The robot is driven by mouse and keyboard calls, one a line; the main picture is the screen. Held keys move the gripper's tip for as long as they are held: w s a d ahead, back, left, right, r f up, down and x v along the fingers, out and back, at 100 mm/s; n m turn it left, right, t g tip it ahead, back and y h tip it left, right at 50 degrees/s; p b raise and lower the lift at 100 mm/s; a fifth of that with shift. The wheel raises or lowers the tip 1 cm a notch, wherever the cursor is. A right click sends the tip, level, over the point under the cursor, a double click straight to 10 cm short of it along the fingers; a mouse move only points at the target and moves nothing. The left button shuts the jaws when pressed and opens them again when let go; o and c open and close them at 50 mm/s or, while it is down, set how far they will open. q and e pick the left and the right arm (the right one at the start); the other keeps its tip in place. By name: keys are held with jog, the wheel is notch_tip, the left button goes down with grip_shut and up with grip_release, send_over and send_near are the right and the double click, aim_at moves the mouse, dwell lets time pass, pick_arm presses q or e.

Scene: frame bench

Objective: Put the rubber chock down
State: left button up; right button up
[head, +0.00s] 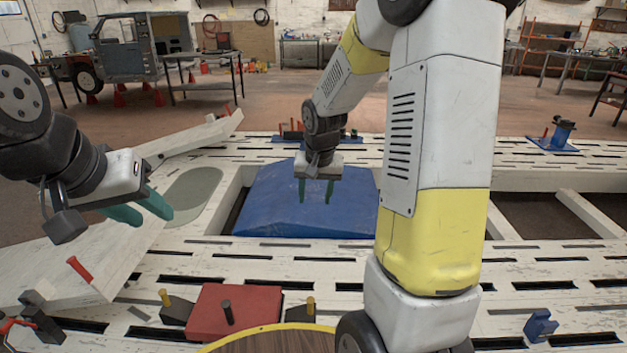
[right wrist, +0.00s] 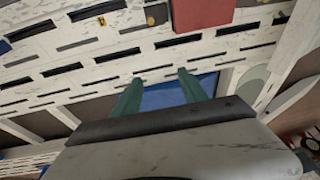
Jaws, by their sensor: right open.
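I cannot pick out the rubber chock for certain. A dark wedge-like block (head: 175,312) with a yellow-topped peg sits left of a red block (head: 245,302) on the slotted white bench; a similar dark piece (head: 300,313) sits on its right. I cannot tell whether either is the chock. My right gripper (head: 316,192) is open and empty, fingers pointing down over a blue panel (head: 275,215). Its spread fingers also show in the right wrist view (right wrist: 157,90), with nothing between them. My left gripper (head: 153,216) is open and empty above the left of the bench.
The slotted white bench (head: 340,270) has open bays, one at the right (head: 540,215). A red-handled tool (head: 80,270) stands at left, a blue clamp (head: 540,326) at front right and a blue vise (head: 562,132) at back right. A yellow-rimmed round top (head: 265,340) is in front.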

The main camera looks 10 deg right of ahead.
jog(key=s+a+r+n+t+y, duration=0.1)
jog(key=s+r, duration=0.7)
jog(key=s, duration=0.3)
jog(key=s+a+r+n+t+y, duration=0.1)
jog(key=s+a+r+n+t, duration=0.1)
jog(key=s+r, duration=0.6)
jog(key=s, duration=0.3)
jog(key=shift+a, duration=0.2)
jog(key=shift+s+d+r, duration=0.1)
